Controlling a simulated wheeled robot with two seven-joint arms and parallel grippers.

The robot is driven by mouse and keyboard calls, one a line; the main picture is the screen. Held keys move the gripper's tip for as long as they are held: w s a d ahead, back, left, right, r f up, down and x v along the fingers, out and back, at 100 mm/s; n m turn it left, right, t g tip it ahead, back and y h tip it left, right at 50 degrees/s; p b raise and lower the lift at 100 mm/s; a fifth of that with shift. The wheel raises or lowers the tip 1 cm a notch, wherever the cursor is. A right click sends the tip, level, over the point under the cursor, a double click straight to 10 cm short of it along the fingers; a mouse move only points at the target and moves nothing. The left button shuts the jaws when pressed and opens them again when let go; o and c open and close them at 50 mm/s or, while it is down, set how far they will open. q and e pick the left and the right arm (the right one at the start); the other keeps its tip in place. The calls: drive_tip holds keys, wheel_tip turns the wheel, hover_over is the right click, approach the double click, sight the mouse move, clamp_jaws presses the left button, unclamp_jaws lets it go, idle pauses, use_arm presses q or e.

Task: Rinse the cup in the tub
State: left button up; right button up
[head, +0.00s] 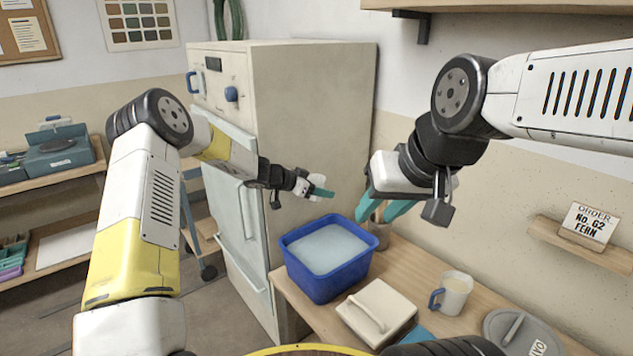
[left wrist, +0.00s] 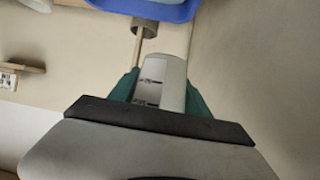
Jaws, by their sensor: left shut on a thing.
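My left gripper (head: 320,190) is shut on a small pale cup (left wrist: 162,80), held between its two teal fingers in the left wrist view. Dark marks show on the cup's side. In the head view the cup (head: 318,180) is small and partly hidden by a finger. The blue tub (head: 325,283), filled with pale water, stands on the table below and slightly right of this gripper. The cup is above the tub's level, outside its rim in the picture. My right gripper (head: 385,207) is open, its teal fingers apart, behind the tub's right side.
A brown pot (head: 379,236) stands behind the tub, partly hidden by my right gripper. A square lidded box (head: 375,312), a white mug (head: 455,295) with a blue handle and a grey lid (head: 520,330) are on the table. A tall cabinet (head: 310,120) stands behind my left gripper.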

use_arm(q)
drive_tip(key=shift+w+a+r+m+t+y, duration=0.2)
drive_tip(key=shift+w+r+m+t+y, duration=0.1)
drive_tip(key=shift+m+t, duration=0.3)
drive_tip(key=shift+w+r+m+t+y, duration=0.2)
drive_tip(key=shift+m+t, duration=0.25)
drive_tip(key=shift+m, duration=0.15)
drive_tip(key=shift+w+r+m+t+y, duration=0.1)
drive_tip(key=shift+m+t+y, duration=0.1)
drive_tip(key=shift+m+t, duration=0.35)
drive_tip(key=m+t, duration=0.2)
drive_tip(key=m, duration=0.1)
drive_tip(key=shift+w+a+f+m+t+y, duration=0.15)
drive_tip(key=shift+w+a+m+t+y, duration=0.1)
drive_tip(key=shift+t+y, duration=0.15)
drive_tip(key=m+t, duration=0.2)
drive_tip(key=m, duration=0.1)
drive_tip(key=shift+s+d+f, duration=0.1)
drive_tip(key=shift+s+f, duration=0.1)
drive_tip(key=shift+f, duration=0.2)
drive_tip(key=m, duration=0.1)
drive_tip(key=s+m+t+h, duration=0.1)
drive_tip(key=m, duration=0.1)
drive_tip(key=m+t, duration=0.1)
drive_tip(key=m, duration=0.1)
drive_tip(key=shift+s+d+r+h, duration=0.2)
drive_tip(key=shift+d+r+h, duration=0.1)
drive_tip(key=shift+d+r, duration=0.1)
drive_tip(key=shift+r, duration=0.15)
drive_tip(key=shift+w, duration=0.1)
